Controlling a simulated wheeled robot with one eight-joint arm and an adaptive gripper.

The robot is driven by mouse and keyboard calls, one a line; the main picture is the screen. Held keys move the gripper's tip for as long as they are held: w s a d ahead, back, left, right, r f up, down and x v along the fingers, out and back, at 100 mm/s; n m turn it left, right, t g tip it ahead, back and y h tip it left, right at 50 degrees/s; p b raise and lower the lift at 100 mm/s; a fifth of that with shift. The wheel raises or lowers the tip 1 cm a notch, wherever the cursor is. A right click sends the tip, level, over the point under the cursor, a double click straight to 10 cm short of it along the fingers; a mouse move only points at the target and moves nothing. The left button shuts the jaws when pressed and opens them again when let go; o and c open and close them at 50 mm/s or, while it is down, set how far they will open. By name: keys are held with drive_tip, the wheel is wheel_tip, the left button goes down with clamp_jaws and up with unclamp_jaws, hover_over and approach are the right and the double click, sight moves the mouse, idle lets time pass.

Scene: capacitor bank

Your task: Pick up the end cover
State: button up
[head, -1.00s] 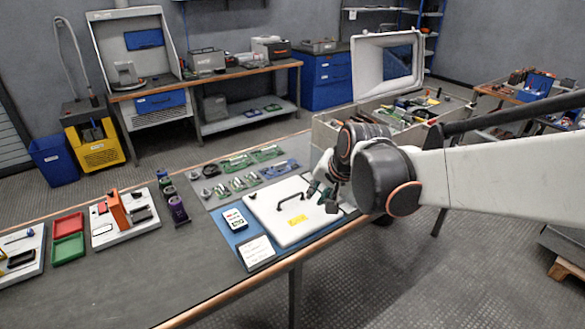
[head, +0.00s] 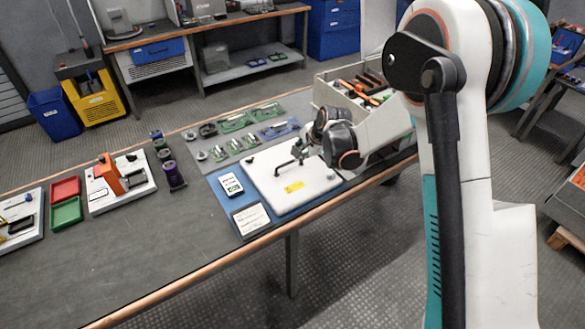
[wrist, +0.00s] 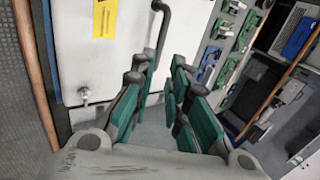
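The end cover (head: 277,197) is a flat white panel with a dark raised bar handle and a yellow label. It lies on a blue mat (head: 219,187) on the workbench. In the wrist view the cover (wrist: 110,65) fills the upper left, with its handle (wrist: 161,22) running down toward my fingers. My gripper (wrist: 160,72) is open, its teal fingers spread apart just above the cover at the handle's near end. In the head view my gripper (head: 304,148) is beside the handle, partly hidden by my wrist. I cannot tell whether it touches the handle.
Green boards (head: 234,122) and small metal parts lie behind the cover. An open grey case (head: 335,97) with tools is close behind my arm.

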sight(288, 163)
drive_tip(key=b+x, duration=0.2)
drive_tip(key=x, duration=0.6)
drive_tip(key=shift+s, duration=0.1)
drive_tip(key=shift+b+x, duration=1.35)
drive_tip(key=shift+x, duration=1.35)
drive_tip(key=shift+s+a+r, duration=0.1)
drive_tip(key=shift+s+a, duration=0.1)
drive_tip(key=shift+s, duration=0.05)
clamp_jaws()
